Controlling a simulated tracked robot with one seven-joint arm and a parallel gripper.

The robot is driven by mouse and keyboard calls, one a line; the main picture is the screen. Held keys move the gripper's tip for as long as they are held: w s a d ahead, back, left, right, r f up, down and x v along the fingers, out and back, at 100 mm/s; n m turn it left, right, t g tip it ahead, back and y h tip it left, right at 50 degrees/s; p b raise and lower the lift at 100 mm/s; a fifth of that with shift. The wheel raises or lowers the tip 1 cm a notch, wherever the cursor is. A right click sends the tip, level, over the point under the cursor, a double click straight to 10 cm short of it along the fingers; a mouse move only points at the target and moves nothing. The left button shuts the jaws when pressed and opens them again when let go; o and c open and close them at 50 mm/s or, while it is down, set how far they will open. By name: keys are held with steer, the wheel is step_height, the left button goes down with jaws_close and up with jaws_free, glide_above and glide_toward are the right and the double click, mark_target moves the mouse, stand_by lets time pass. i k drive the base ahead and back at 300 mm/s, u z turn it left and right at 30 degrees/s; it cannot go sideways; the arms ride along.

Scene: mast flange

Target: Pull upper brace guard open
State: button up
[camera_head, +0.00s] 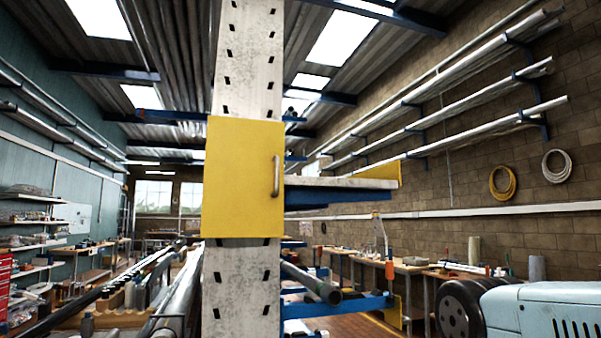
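The upper brace guard (238,180) is a yellow panel on the front of a white slotted upright mast (246,60). It looks flat against the mast and closed. Whatever lies behind the panel is hidden. My gripper is not in view, and nothing touches the handle.
A blue and white arm (340,190) with a yellow end plate juts right from the mast. A lower blue arm (340,305) carries pipes. A light blue machine (545,308) stands at the lower right. Long pipes lie at lower left. Space directly before the panel looks clear.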

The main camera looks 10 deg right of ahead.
mark_target(243, 190)
steer(key=z, duration=1.35)
steer(key=k, duration=1.35)
steer(key=u, duration=1.65)
steer(key=i, duration=1)
